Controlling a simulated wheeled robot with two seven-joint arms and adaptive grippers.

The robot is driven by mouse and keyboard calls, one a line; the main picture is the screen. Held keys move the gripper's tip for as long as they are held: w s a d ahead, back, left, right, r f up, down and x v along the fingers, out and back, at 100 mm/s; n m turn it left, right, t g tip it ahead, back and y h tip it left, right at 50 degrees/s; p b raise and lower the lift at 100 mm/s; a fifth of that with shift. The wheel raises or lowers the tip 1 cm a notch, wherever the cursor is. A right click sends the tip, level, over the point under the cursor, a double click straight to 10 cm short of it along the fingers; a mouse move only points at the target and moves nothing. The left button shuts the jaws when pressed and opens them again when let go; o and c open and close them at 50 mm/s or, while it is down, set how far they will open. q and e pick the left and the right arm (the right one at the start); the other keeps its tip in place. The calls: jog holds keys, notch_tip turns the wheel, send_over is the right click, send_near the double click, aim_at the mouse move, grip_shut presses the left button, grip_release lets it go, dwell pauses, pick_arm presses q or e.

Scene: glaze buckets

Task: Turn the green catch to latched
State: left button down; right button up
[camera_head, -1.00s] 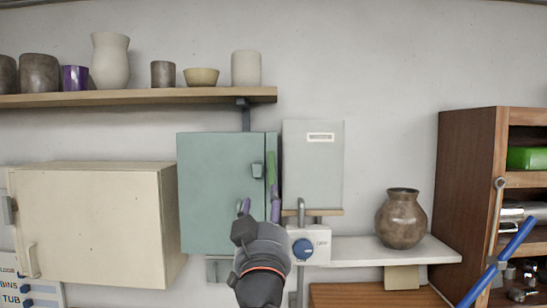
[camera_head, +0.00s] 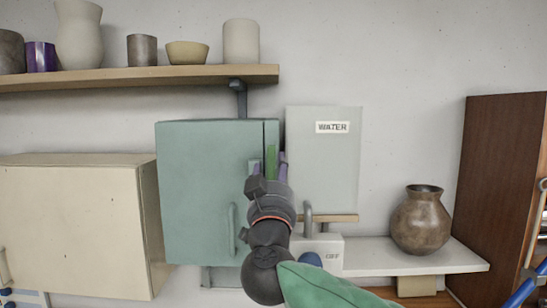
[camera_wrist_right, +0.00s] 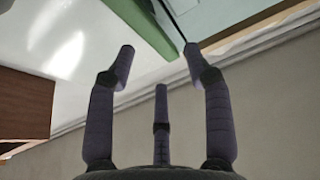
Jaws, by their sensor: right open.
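The green catch (camera_head: 270,158) is a narrow upright strip at the right edge of the teal cabinet (camera_head: 200,190) in the head view. In the right wrist view a green bar (camera_wrist_right: 142,24) crosses the top, just beyond the fingertips. My right gripper (camera_head: 269,168) is in front of the catch, with purple fingers on either side of its lower part. In the wrist view the gripper (camera_wrist_right: 158,52) has its fingers apart with nothing between them; contact with the catch cannot be told. My left gripper is out of view.
A grey box marked WATER (camera_head: 322,165) stands close to the right of the catch. A cream cabinet (camera_head: 75,225) is at left. A shelf of pots (camera_head: 150,78) runs above. A brown vase (camera_head: 418,220) stands on a white ledge (camera_head: 375,262) at right.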

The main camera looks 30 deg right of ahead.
aim_at(274, 158)
jog(key=x, duration=0.3)
jog(key=shift+r+p, duration=0.3)
jog(key=shift+p, duration=0.05)
jog(key=shift+w+d, duration=0.3)
jog(key=shift+w, duration=0.1)
jog(key=shift+s, duration=0.1)
jog(key=shift+a+r, duration=0.1)
jog(key=c, duration=0.4)
grip_shut()
